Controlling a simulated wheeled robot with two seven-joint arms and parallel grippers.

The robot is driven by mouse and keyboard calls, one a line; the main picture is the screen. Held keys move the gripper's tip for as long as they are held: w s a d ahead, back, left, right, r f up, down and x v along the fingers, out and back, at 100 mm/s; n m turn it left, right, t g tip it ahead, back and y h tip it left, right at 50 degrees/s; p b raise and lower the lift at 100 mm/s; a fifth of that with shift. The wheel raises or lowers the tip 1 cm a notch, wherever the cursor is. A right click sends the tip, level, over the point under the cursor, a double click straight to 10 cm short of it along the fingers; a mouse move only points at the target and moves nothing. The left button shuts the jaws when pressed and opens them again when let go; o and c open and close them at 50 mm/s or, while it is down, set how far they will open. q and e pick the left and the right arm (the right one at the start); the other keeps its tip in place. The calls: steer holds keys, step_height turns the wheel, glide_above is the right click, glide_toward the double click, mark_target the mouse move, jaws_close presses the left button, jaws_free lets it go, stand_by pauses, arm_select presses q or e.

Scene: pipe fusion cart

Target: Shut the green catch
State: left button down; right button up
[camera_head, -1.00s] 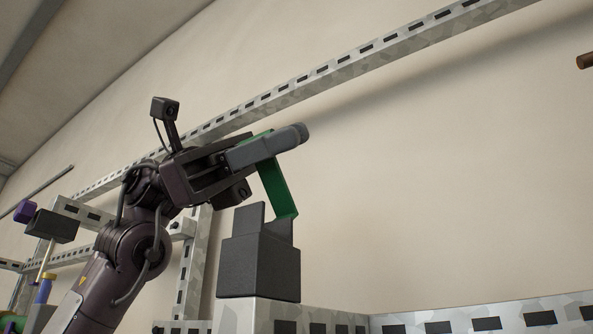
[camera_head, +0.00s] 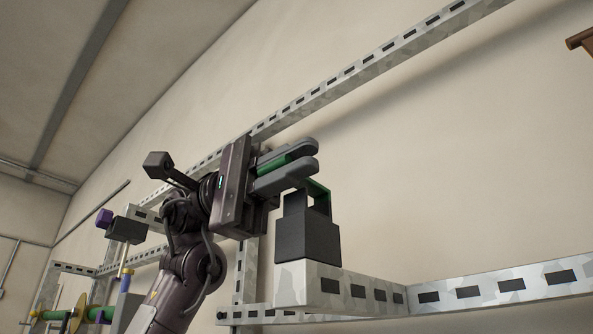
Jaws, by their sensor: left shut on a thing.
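The green catch (camera_head: 321,194) is a flat bent strip on a dark block (camera_head: 308,239), which stands on the slotted metal rail. The strip slopes down at the right side of the block, near its upright lugs. My left gripper (camera_head: 312,162) is shut on the catch's upper part, just above the block. Green shows between its two grey fingers. The fingers hide part of the catch. My right gripper is not in view.
Slotted metal rails (camera_head: 480,292) run below and to the right of the block, and another slotted rail (camera_head: 375,67) slants behind the gripper. A purple piece (camera_head: 104,218) and a green rod with a disc (camera_head: 78,314) are at the left. The space right of the gripper is clear.

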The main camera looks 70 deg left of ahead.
arm_select(q)
steer(key=shift+f, duration=0.2)
steer(key=shift+m, duration=0.3)
steer(key=c, duration=1.5)
jaws_free()
steer(key=shift+s, duration=0.1)
steer(key=v, duration=0.7)
steer(key=shift+s+a, duration=0.2)
steer(key=shift+a, duration=0.05)
